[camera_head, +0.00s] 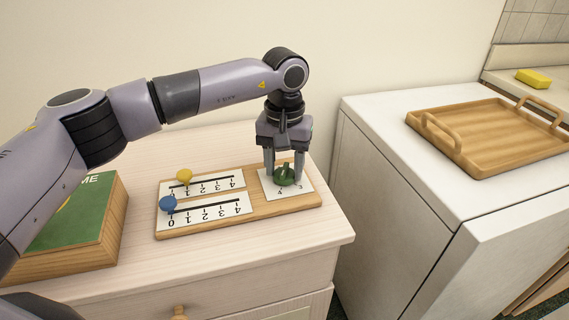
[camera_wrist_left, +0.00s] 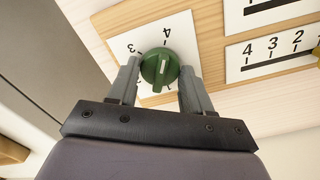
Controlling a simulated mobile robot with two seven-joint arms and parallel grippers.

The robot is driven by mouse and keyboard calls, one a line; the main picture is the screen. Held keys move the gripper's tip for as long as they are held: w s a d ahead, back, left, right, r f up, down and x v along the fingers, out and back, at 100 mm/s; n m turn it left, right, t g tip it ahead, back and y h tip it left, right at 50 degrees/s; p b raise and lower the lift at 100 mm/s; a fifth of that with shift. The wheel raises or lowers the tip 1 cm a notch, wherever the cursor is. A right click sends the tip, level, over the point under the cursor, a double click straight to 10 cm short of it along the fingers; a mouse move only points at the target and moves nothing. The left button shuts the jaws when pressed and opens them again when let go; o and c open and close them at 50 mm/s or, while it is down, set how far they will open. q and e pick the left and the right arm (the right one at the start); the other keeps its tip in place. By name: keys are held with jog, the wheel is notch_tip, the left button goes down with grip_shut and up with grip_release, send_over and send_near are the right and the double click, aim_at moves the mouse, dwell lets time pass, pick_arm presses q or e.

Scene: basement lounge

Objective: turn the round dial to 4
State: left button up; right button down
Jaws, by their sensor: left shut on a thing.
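The round dial (camera_wrist_left: 160,66) is green, with a raised grip bar and a short white line on it. It sits on a white card (camera_wrist_left: 181,22) with numbers around it. In the left wrist view the 4 is above the dial and the 3 at its upper left. The white line runs nearly up and down, roughly in line with the 4; which end is the pointer is hard to tell. In the head view the dial (camera_head: 287,177) is partly hidden by my left gripper (camera_head: 285,179), which points down with its fingers around the dial, shut on it. My right gripper does not show.
The wooden board (camera_head: 205,228) also bears two slider scales with a yellow knob (camera_head: 184,176) and a blue knob (camera_head: 168,203). A green-topped box (camera_head: 75,215) stands at the left. A white cabinet (camera_head: 390,130) with a wooden tray (camera_head: 480,140) is at the right, across a gap.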

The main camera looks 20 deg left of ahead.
aim_at(284, 169)
pick_arm(q)
jog(key=shift+r, duration=0.1)
dwell(0.3)
jog(key=o, duration=1)
jog(key=shift+o, duration=0.2)
jog(key=shift+r, duration=3.55)
jog(key=shift+s+f, duration=0.1)
